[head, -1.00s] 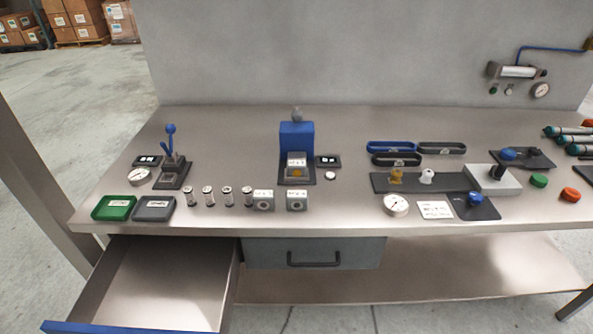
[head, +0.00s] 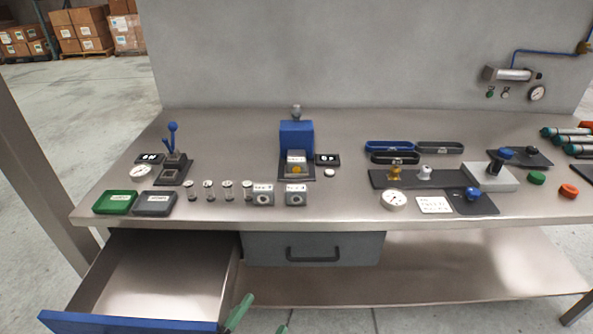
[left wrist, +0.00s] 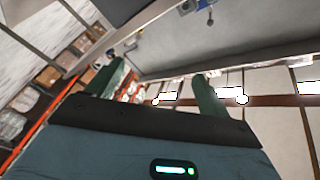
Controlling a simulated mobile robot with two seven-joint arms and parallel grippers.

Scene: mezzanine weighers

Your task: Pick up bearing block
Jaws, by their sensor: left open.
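Two grey bearing blocks stand side by side near the bench's front edge in the head view, the left bearing block (head: 263,195) and the right bearing block (head: 296,195). Each has a round dark bore in front and a white label on top. My left gripper (head: 258,325) shows only as green fingertips at the bottom edge, below and in front of the bench and well apart from the blocks. In the left wrist view its two green fingers (left wrist: 160,85) are spread with nothing between them. My right gripper is out of view.
The open drawer (head: 160,275) juts out at lower left, close to my left fingertips. Several small cylinders (head: 228,190) stand just left of the blocks. A blue press (head: 296,140) stands behind them. The bench in front of the right block is clear.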

